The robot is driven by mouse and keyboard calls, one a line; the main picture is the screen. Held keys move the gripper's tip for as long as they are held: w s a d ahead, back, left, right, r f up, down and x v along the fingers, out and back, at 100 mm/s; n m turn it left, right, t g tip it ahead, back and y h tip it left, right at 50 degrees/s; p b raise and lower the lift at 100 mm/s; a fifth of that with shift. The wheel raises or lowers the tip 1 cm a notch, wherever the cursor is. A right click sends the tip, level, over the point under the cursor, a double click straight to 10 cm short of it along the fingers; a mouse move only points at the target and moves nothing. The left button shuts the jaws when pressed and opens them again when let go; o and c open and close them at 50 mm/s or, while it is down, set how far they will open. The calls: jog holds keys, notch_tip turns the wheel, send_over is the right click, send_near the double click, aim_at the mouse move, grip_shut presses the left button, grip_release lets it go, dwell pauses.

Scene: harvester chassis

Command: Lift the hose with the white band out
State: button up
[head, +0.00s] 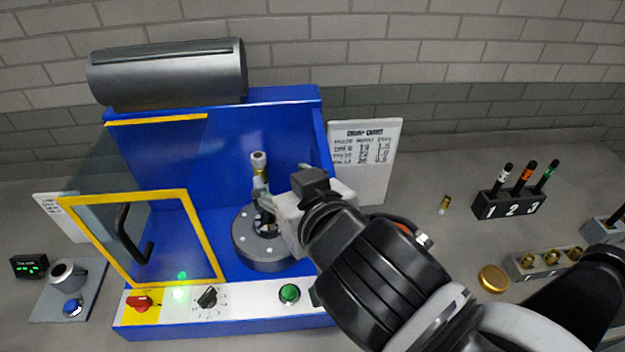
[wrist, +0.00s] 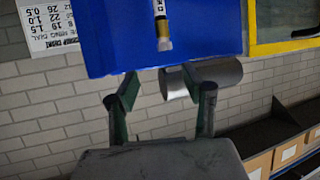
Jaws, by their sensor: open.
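A black hose with a white band (head: 504,178) stands upright in slot 1 of a dark numbered rack (head: 511,207) at the right in the head view. Its lower end is hidden in the rack. Another upright piece (head: 259,166), with a pale top and brass-coloured parts, stands above the round grey head (head: 240,245) of the blue machine. A brass-coloured piece with a pale end also shows beyond my fingertips in the wrist view (wrist: 162,28). My gripper (head: 265,208) is open and empty at the machine, far left of the rack. My arm partly hides the round head.
Hoses with orange (head: 527,174) and green (head: 551,170) bands stand beside the white-banded one. A loose brass fitting (head: 445,204), a gold disc (head: 493,278) and a fitting block (head: 545,260) lie nearby. The machine's yellow-framed clear guard (head: 205,240) stands left of my gripper.

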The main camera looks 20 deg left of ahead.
aim_at(261, 163)
jog(key=shift+x, duration=4.25)
jog(key=shift+w+a+f, duration=0.35)
jog(key=shift+a+f, duration=0.05)
jog(key=shift+a, duration=0.25)
jog(key=shift+w+a+f, duration=0.35)
jog(key=shift+a+f, duration=0.05)
jog(key=shift+a, duration=0.2)
jog(key=shift+x, duration=1.1)
grip_shut()
